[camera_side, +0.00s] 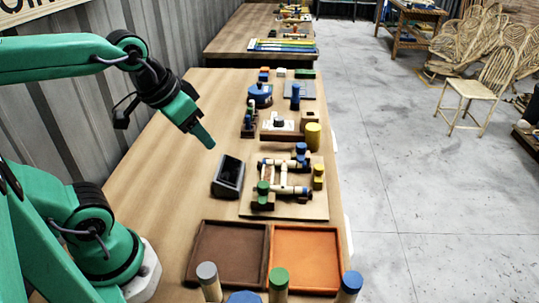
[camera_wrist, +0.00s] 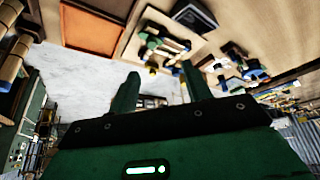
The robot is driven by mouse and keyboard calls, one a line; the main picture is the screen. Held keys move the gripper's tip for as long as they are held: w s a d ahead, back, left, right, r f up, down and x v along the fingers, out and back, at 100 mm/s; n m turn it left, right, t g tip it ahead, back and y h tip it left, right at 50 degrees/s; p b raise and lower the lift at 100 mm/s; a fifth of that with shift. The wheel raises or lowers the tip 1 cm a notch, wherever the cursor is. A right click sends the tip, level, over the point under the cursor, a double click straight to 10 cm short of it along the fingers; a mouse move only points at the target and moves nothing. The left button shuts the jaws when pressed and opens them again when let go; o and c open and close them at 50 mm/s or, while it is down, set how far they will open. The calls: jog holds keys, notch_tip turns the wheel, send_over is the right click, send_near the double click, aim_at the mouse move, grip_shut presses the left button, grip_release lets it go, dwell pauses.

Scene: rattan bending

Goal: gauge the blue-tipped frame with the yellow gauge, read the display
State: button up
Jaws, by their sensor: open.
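A pale rattan frame (camera_side: 285,178) with small blue tips lies on a wooden board (camera_side: 315,208) in the side view. It also shows near the top middle of the wrist view (camera_wrist: 165,45). A small yellow piece (camera_side: 319,171) stands at the board's right side; I cannot tell whether it is the gauge. A dark, slanted box (camera_side: 229,175), which looks like the display, stands left of the board; its reading is not legible. My gripper (camera_side: 207,140) is above the table, left of and apart from the frame. In the wrist view its fingers (camera_wrist: 160,88) are spread with nothing between them.
A brown tray (camera_side: 228,224) and an orange tray (camera_side: 306,230) lie in front of the board. Posts with grey, green (camera_side: 279,279) and blue tops stand nearest. A yellow cylinder (camera_side: 313,137) and several other fixtures stand behind. The table's left strip is clear.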

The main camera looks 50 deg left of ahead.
jog(key=w+d+r+g, duration=0.1)
jog(key=w+r+g, duration=0.1)
jog(key=w, duration=0.7)
jog(key=g, duration=0.3)
send_over(319, 167)
notch_tip(319, 167, down, 14)
jog(key=shift+f, duration=0.1)
jog(key=shift+f, duration=3.85)
grip_shut()
